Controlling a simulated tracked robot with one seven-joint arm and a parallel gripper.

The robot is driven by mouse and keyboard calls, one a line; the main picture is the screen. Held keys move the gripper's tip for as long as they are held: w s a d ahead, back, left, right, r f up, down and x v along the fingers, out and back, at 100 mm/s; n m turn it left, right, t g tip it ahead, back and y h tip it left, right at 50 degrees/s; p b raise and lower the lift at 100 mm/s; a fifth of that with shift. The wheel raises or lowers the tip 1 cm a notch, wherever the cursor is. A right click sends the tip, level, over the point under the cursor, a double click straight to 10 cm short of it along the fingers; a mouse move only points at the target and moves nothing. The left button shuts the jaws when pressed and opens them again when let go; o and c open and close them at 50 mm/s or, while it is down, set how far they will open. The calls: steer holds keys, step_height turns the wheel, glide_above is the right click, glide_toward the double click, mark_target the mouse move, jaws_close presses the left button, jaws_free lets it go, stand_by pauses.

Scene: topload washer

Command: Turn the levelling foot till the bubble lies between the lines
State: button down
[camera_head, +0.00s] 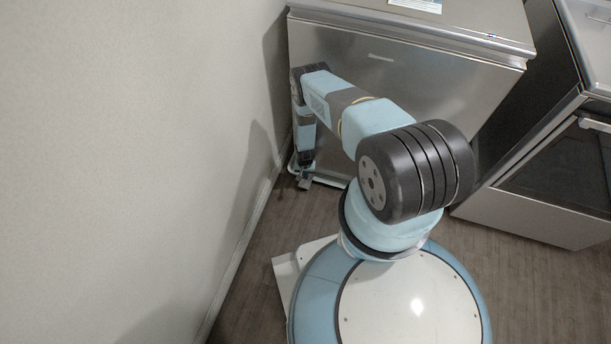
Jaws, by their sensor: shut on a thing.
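The stainless steel washer (400,85) stands against the wall, its front facing me. My gripper (305,182) points down at the washer's lower front left corner, close to the floor. It is shut on the levelling foot there, which is too small and too covered by the fingers to make out. A small blue mark (490,37) shows on the washer's top front edge at the right; I cannot tell whether it is the level. No bubble or lines can be read in this view.
A plain wall (130,150) with a skirting board runs close along the left of my arm. A steel appliance with a dark glass door (560,165) stands to the right. A label (416,5) lies on the washer's top. Wooden floor (530,290) is free at the lower right.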

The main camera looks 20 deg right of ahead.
steer(key=m, duration=0.4)
steer(key=shift+s+m, duration=0.15)
steer(key=shift+m, duration=2.35)
steer(key=shift+d, duration=0.1)
steer(key=c, duration=1.2)
jaws_free()
steer(key=shift+c, duration=0.2)
steer(key=shift+r, duration=0.25)
step_height(320, 180, up, 13)
steer(key=shift+r, duration=0.1)
